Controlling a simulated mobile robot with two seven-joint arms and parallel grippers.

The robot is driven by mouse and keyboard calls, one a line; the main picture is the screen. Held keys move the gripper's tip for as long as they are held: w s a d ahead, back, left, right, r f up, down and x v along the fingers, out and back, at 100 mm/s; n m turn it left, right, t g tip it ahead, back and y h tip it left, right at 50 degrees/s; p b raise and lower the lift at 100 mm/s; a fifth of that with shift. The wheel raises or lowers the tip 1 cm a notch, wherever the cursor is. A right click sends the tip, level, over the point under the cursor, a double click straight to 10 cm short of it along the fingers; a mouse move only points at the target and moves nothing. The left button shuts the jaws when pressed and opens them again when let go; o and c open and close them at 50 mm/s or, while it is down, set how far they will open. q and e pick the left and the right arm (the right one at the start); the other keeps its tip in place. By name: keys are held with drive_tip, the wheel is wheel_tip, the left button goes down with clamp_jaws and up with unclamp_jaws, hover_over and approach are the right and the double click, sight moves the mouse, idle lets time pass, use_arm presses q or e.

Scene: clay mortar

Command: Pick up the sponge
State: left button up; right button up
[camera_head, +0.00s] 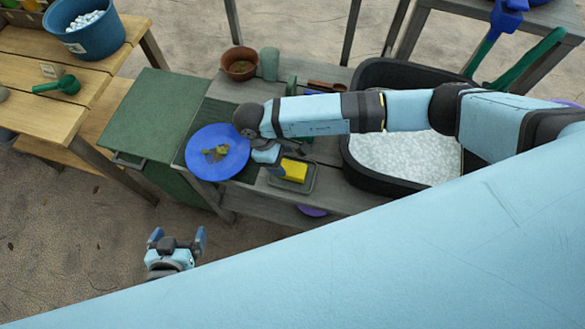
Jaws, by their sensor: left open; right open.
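A yellow sponge (295,171) lies in a shallow dark grey tray (290,188) on the grey wooden bench. My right gripper (279,162) is just left of the sponge and above the tray's left part, pointing down. It is open, and its wrist hides part of the tray and perhaps the sponge's edge. I cannot tell whether a finger touches the sponge. My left gripper (179,237) is open and empty over the sandy ground, in front of the bench and well away from the sponge.
A blue plate (217,136) with greenish-brown matter sits left of the tray. A black tub (353,165) of white pebbles stands to the right. A terracotta pot (239,74) and a green cup (269,64) stand behind. My forearm covers part of the bench.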

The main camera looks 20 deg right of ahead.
sight(292, 169)
drive_tip(key=x, duration=0.1)
drive_tip(key=p+x, duration=0.1)
drive_tip(key=x, duration=0.3)
drive_tip(key=shift+s+d, duration=0.25)
drive_tip(key=shift+d, duration=0.15)
drive_tip(key=shift+f, duration=0.3)
drive_tip(key=c, duration=0.7)
drive_tip(key=shift+r, duration=0.1)
wheel_tip(292, 169, up, 20)
drive_tip(key=shift+f+b, duration=0.1)
drive_tip(key=shift+b, duration=0.55)
